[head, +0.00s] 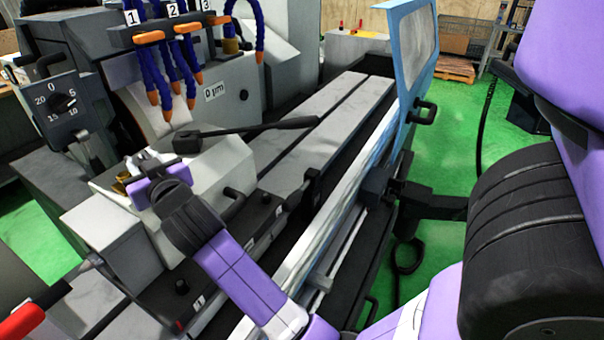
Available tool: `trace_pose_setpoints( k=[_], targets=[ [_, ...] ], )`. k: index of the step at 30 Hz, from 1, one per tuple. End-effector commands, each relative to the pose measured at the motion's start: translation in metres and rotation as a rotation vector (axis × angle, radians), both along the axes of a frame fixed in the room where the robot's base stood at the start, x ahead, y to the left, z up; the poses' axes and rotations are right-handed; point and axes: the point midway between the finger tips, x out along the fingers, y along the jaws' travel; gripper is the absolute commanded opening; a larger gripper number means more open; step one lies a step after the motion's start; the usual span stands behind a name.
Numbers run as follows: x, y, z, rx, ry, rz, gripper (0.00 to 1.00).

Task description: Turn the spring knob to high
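My gripper (140,177) is at the left centre of the head view, at the end of my purple and black arm. It is at the white headstock-like block (108,243) on the machine table. A small brass-coloured part (121,186) shows just left of the gripper, partly hidden by it; it may be the spring knob, but no label on it is readable. I cannot tell whether the gripper touches it. The fingers are small and overlapped by the gripper body, so their opening does not show. No high or low marking is readable.
A dial (62,103) marked 0 to 20 stands at the left. Numbered blue coolant hoses (172,70) hang above the block. A long black lever (255,128) lies behind the gripper. A blue-framed door (412,60) stands at the right.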

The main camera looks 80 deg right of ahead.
Motion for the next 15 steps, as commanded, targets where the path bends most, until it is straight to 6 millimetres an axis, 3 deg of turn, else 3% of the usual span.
trace_pose_setpoints(
  k=[15],
  targets=[
    [-0.0015,-0.0023,-0.0023,0.007,-0.005,0.194,0.36]
  ],
)
